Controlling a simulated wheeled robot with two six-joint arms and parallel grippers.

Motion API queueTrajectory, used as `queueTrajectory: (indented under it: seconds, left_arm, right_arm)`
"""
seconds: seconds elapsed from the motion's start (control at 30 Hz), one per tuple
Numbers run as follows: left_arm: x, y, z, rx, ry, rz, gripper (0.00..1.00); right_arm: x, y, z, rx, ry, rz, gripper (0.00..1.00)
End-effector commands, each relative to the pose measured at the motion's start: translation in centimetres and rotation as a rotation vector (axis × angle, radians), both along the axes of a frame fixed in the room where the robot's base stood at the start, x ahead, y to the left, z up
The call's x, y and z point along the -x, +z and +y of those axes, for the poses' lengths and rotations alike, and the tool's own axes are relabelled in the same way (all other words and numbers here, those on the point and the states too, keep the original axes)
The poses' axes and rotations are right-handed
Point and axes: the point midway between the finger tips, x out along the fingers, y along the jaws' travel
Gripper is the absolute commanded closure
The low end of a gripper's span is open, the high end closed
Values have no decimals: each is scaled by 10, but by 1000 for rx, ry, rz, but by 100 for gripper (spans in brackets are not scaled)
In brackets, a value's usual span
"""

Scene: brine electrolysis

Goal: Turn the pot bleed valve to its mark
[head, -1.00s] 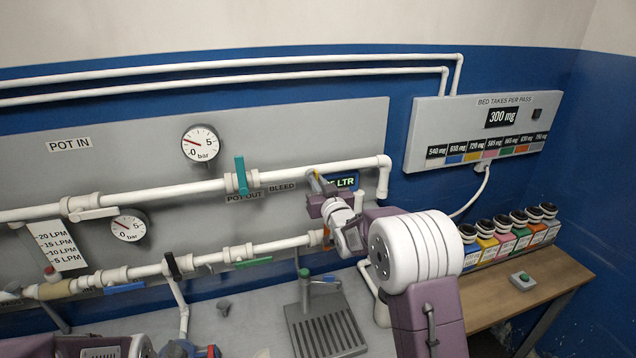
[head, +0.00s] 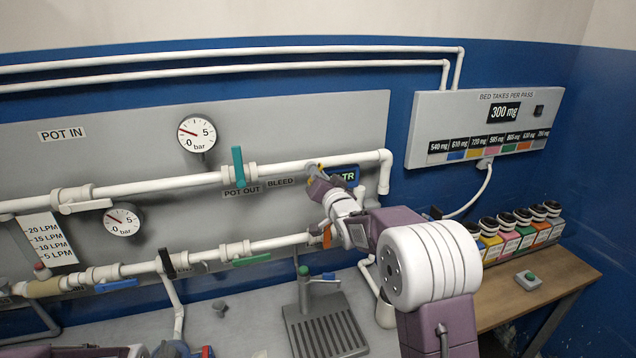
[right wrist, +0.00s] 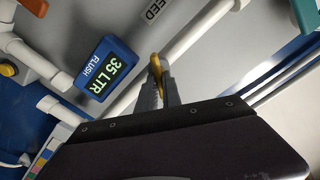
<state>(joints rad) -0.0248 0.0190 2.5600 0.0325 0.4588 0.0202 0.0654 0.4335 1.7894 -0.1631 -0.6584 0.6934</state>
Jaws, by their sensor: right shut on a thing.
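The pot bleed valve's yellow handle (right wrist: 155,63) shows between my right gripper's fingertips (right wrist: 157,76) in the right wrist view, in front of a white pipe. My right gripper (head: 317,180) is shut on this handle. In the head view it is at the upper white pipe, just right of the BLEED label (head: 280,182). The gripper hides most of the valve there, and I cannot see its mark. My left arm shows at the bottom left edge of the head view. Its gripper (head: 190,350) is mostly cut off, so I cannot tell its jaw state.
The blue flush display (right wrist: 103,72) reads 35 LTR, close beside my right gripper. A teal-handled valve (head: 239,168) stands on the same pipe to the left. An orange handle (head: 327,237) is below my gripper. Several colored bottles (head: 520,232) stand on the wooden bench.

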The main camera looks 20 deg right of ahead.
Motion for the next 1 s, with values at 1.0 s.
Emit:
queueTrajectory:
  seconds: [1.0]
  left_arm:
    - [0,-24,0,0,0,0,0]
  right_arm:
    - [0,-4,-3,-882,1,27,100]
